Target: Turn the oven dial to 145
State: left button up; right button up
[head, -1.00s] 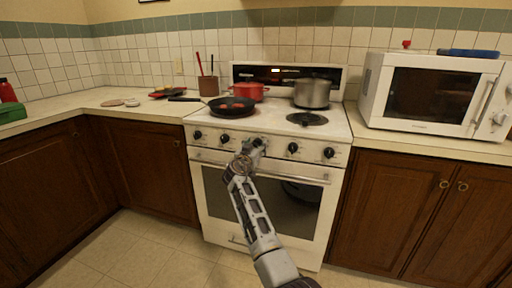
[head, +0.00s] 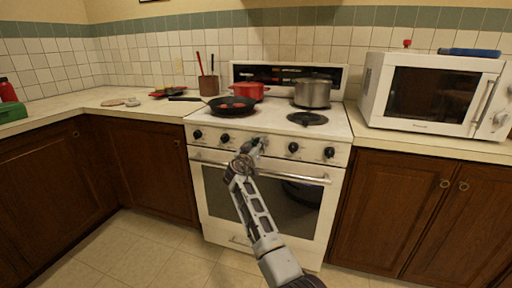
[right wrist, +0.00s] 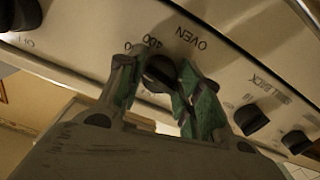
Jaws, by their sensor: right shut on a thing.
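The oven dial (right wrist: 160,70) is a dark round knob under the word OVEN on the stove's front panel, seen in the right wrist view. My right gripper (right wrist: 155,85) has its green-padded fingers on both sides of the dial and is shut on it. In the head view my right gripper (head: 256,147) is at the middle of the knob row and hides the dial. The white stove (head: 265,175) stands between the cabinets. The dial's exact setting cannot be read; a 400 mark shows near it. My left gripper is not in view.
Other black knobs (head: 293,148) flank the oven dial. The oven door handle (head: 300,178) runs just below the panel. A frying pan (head: 231,107), a red pot (head: 250,91) and a steel pot (head: 312,93) sit on the stovetop. A microwave (head: 430,92) stands right.

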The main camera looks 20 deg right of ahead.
dwell(0.3)
jog(key=o, duration=1)
jog(key=shift+o, duration=0.2)
notch_tip(320, 180, up, 10)
